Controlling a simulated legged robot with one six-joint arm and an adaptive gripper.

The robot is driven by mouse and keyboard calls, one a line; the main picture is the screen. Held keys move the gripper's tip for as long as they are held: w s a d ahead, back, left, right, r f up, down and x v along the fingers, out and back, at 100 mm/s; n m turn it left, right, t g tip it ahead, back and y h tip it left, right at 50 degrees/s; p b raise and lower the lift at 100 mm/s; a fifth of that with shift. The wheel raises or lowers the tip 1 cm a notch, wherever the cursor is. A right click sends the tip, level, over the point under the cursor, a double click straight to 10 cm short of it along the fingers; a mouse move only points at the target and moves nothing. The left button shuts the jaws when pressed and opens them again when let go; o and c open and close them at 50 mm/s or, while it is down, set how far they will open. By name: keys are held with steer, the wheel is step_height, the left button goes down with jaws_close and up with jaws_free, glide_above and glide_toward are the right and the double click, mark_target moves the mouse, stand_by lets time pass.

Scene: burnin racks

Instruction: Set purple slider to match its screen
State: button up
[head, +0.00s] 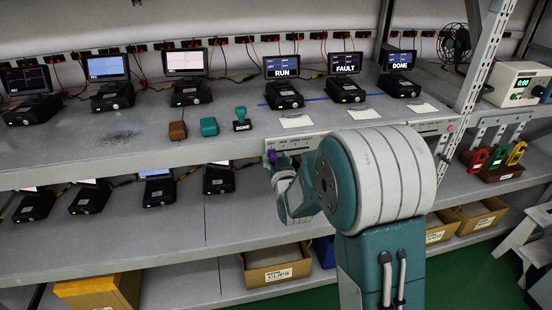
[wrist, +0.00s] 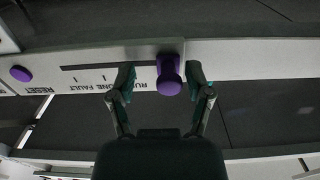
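The purple slider (wrist: 169,75) sits at the right end of its slot in the wrist view, beside the upside-down label RUN. The slot (wrist: 105,66) runs left from it, past tick marks and the labels FAULT and a partly hidden DONE. In the head view the slider (head: 271,156) shows at the left end of the shelf-edge strip. My gripper (wrist: 163,82) is open, with one finger on each side of the slider and gaps visible. Screens read RUN (head: 282,67), FAULT (head: 345,63) and DONE (head: 397,60); which belongs to the slider is unclear.
A purple button (wrist: 21,74) marked RESET is at the strip's other end. Cards (head: 296,121) lie on the upper shelf, with a DONE stamp (head: 241,120) and two blocks to their left. A lower shelf holds more devices; boxes (head: 277,268) stand below.

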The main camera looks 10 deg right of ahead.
steer(key=shift+a, duration=0.15)
steer(key=c, duration=0.5)
steer(key=shift+a, duration=0.25)
jaws_close()
steer(key=shift+a, duration=0.15)
steer(key=d, duration=0.3)
steer(key=shift+d, duration=0.4)
steer(key=o, duration=0.6)
jaws_free()
steer(key=shift+o, duration=0.2)
